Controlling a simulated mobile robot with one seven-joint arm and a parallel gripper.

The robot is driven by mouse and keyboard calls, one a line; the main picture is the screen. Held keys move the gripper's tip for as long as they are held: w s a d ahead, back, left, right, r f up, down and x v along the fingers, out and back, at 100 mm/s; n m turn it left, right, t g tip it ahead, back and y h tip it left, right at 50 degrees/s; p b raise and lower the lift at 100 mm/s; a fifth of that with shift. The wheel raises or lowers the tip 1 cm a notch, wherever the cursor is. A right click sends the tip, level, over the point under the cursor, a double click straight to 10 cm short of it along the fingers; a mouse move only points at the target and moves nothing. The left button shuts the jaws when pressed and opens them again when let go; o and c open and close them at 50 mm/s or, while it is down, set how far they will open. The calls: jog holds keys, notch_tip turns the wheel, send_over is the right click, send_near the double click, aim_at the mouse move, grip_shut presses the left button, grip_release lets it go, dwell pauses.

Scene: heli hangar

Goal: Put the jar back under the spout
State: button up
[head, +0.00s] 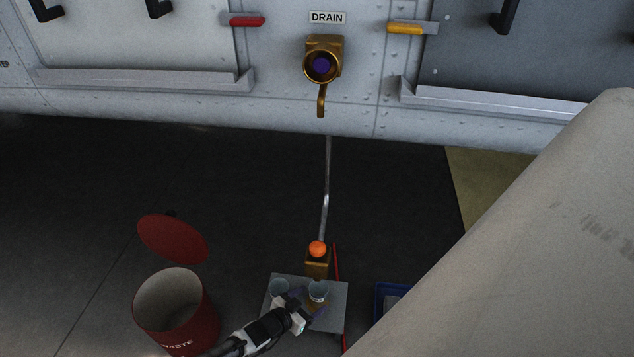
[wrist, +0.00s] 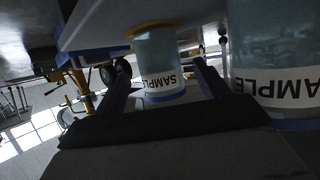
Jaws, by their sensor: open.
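Two clear jars stand on a small grey stand (head: 338,290) in the head view. The right jar (head: 318,287) has amber liquid low in it and stands in front of a brass block (head: 317,268) with an orange knob; a spout on it is not clearly seen. The left jar (head: 279,287) stands apart from it. My gripper (head: 304,302) is open at the right jar. In the wrist view, upside down, this jar (wrist: 160,60), labelled SAMPLE, shows between my fingers (wrist: 163,78); contact cannot be told. The other jar (wrist: 275,50) is outside them.
A red waste bin (head: 185,325) stands left of the stand, its lid (head: 172,238) behind it. A blue crate (head: 385,298) is at the right. A thin pipe (head: 325,185) runs up towards the brass drain fitting (head: 323,62) on the grey hull. Dark floor lies between.

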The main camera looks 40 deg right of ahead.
jog(key=p+v, duration=0.1)
jog(key=v, duration=0.6)
jog(key=shift+a, duration=0.35)
jog(key=shift+r, duration=0.15)
dwell(0.7)
